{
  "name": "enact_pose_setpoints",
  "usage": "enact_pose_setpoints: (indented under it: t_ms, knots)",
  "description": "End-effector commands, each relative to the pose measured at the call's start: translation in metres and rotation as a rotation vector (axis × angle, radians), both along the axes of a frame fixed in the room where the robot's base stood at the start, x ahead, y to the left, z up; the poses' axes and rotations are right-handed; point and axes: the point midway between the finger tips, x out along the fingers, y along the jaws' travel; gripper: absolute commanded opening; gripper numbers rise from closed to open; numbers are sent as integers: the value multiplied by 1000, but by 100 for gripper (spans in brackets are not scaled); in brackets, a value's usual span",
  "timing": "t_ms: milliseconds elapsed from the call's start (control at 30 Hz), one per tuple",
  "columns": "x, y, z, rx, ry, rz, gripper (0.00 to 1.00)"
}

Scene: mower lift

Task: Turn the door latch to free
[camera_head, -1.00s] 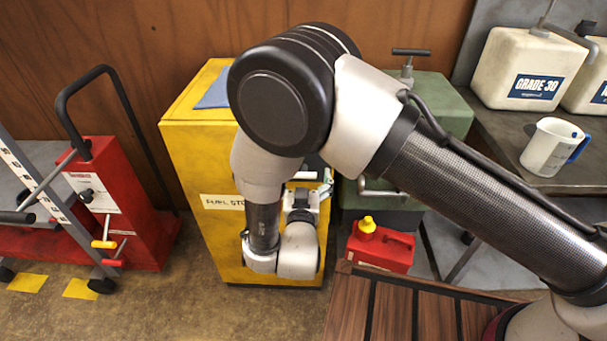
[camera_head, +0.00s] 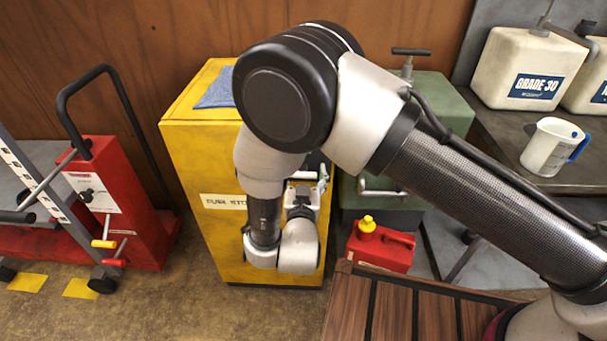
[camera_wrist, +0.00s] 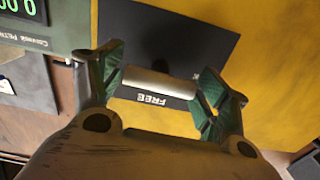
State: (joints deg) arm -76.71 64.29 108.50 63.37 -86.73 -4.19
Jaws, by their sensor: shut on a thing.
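The yellow fuel cabinet (camera_head: 195,165) stands in the middle of the head view, with its front partly behind my arm. In the wrist view, the door latch is a pale metal bar (camera_wrist: 160,83) on a dark plate (camera_wrist: 175,40) against the yellow door. A black label reading FREE (camera_wrist: 152,98), upside down in that view, lies right beside the bar. My gripper (camera_wrist: 160,82) has one green-padded finger at each end of the bar and is shut on it. In the head view my gripper (camera_head: 308,185) is at the cabinet's right front, and the latch is mostly hidden.
A blue cloth (camera_head: 216,90) lies on the cabinet top. A red jack-like stand (camera_head: 125,210) is at left. A green machine (camera_head: 440,100) and a red fuel can (camera_head: 380,247) are at right. A slatted wooden surface (camera_head: 392,305) is in front. Floor is clear before the cabinet.

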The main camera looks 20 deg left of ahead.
Motion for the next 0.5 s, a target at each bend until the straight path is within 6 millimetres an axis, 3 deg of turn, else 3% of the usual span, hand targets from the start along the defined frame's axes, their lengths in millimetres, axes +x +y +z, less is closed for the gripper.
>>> enact_pose_setpoints:
  t_ms: [500]
  knots:
    - [1, -1, 0, 381, 89, 0, 52]
